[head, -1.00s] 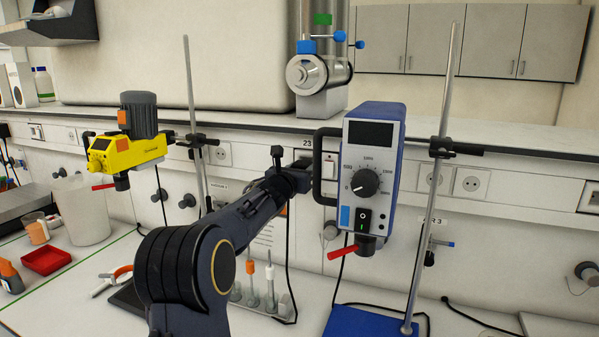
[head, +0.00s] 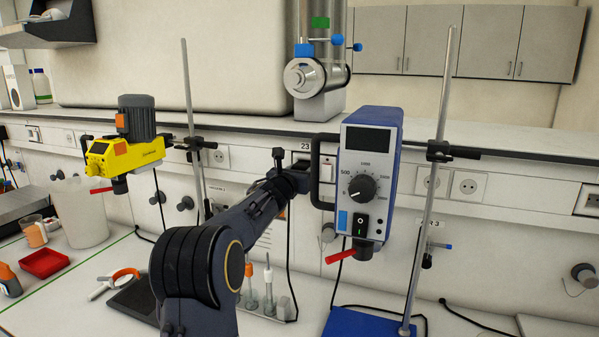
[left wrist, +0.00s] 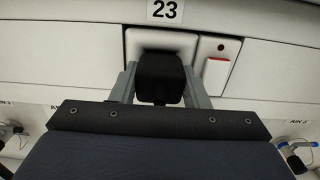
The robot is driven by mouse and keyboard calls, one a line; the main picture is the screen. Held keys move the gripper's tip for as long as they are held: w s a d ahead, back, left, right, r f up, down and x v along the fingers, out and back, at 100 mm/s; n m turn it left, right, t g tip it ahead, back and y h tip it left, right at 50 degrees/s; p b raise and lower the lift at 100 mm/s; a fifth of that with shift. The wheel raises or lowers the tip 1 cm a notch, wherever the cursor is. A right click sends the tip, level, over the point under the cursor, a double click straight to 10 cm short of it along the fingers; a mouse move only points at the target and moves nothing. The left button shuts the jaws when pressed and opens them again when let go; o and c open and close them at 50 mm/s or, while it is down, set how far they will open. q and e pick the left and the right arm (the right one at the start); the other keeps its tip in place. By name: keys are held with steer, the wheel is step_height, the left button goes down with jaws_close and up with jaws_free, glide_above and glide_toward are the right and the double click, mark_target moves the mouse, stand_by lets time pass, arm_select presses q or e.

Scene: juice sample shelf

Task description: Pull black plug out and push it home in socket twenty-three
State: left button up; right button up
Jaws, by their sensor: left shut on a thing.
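The black plug (left wrist: 160,77) is between the two grey fingers of my left gripper (left wrist: 161,82) in the left wrist view. The gripper is shut on it. The plug stands right in front of socket twenty-three (left wrist: 135,38), under the label "23" (left wrist: 165,10), and covers most of its face. I cannot tell how deep the plug sits. In the head view my left gripper (head: 297,170) is at the wall strip below the 23 label (head: 305,147), partly behind the blue stirrer's handle. My right gripper is not in view.
A red-and-white switch (left wrist: 216,68) is right of the socket. The blue stirrer (head: 368,170) on its stand rod (head: 433,170) is close to the right of my left gripper. A yellow stirrer (head: 115,155) and a tube rack (head: 265,305) are nearby.

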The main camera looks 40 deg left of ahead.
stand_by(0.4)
arm_select(q)
steer(key=shift+w, duration=0.1)
steer(key=o, duration=1.3)
steer(key=shift+c, duration=0.2)
